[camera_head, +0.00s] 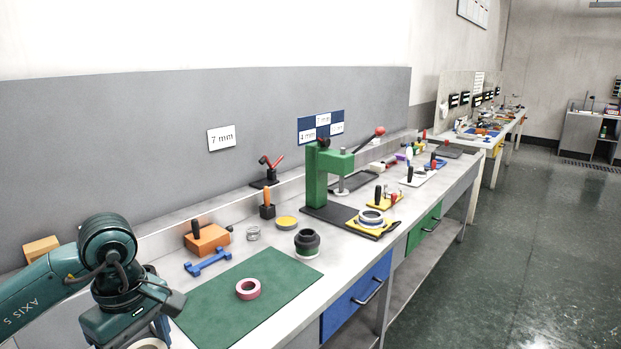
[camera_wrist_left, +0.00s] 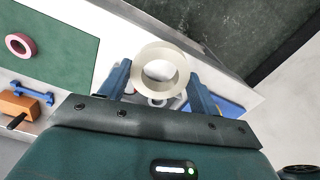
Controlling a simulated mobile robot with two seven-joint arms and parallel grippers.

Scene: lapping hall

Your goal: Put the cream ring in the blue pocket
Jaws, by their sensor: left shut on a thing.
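The cream ring (camera_wrist_left: 160,49) is held between the two blue fingers of my left gripper (camera_wrist_left: 158,76) in the left wrist view. The fingers press on its outer sides. In the head view my left gripper (camera_head: 158,332) is at the bottom left, beside the green mat, and only a small edge of the cream ring (camera_head: 150,344) shows below it. I cannot make out a blue pocket for certain. My right gripper is not in view.
A green mat (camera_head: 225,315) carries a pink ring (camera_head: 248,289). Behind it are a blue bracket (camera_head: 208,263) and an orange block (camera_head: 206,240). A dark round part (camera_head: 307,243) and a green press (camera_head: 319,180) stand farther right. A blue drawer (camera_head: 345,315) is in the bench front.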

